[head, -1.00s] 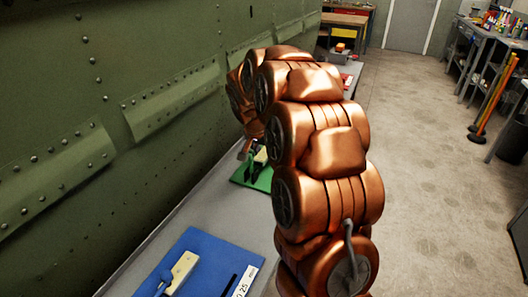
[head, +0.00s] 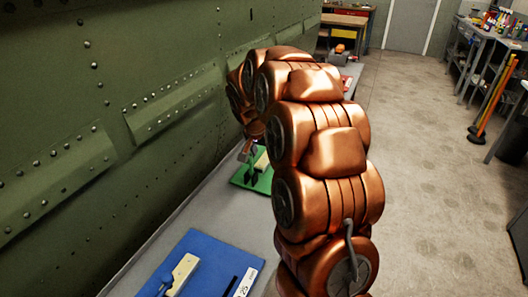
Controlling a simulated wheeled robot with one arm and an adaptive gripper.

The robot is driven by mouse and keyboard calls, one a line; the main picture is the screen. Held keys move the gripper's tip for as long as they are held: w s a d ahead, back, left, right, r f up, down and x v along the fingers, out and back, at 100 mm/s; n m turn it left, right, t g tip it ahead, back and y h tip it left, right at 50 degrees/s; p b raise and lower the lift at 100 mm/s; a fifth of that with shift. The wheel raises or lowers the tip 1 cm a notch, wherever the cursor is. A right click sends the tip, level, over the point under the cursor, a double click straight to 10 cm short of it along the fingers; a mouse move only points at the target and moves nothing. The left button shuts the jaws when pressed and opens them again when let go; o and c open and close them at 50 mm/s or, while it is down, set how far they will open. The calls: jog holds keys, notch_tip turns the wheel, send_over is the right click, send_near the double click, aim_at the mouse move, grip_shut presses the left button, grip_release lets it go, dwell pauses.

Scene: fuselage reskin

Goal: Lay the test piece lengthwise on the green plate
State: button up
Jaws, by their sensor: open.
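The green plate (head: 239,181) lies on the grey bench, partly hidden behind my arm. A pale cream piece (head: 263,161), likely the test piece, shows at the plate, beside my gripper. Its right part is hidden by my arm, so I cannot tell how it lies or whether it rests flat. My gripper (head: 251,172) is small and dark in the head view, low over the green plate. It is open; whether its fingers touch the pale piece is too small to tell.
A blue mat (head: 215,252) lies nearer on the bench (head: 190,217), with another cream block (head: 184,270), a blue-handled tool and a white label (head: 246,282). The green riveted fuselage wall (head: 90,120) borders the bench on the left.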

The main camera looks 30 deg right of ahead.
jog(key=b+v, duration=0.2)
jog(key=v, duration=1)
jog(key=shift+r, duration=0.2)
jog(key=s+a+f+n+g+y, duration=0.1)
jog(key=s+a+f+n, duration=0.2)
jog(key=s+a, duration=0.3)
jog(key=s+a+f+n+g+y, duration=0.1)
jog(key=s+a+f+n, duration=0.3)
jog(key=s, duration=1.3)
jog(key=s+a+f+n+g+y, duration=0.2)
jog(key=s+a+f+n, duration=0.2)
jog(key=s+a, duration=0.6)
jog(key=shift+s+n, duration=0.4)
jog(key=shift+s, duration=0.85)
jog(key=shift+f, duration=0.15)
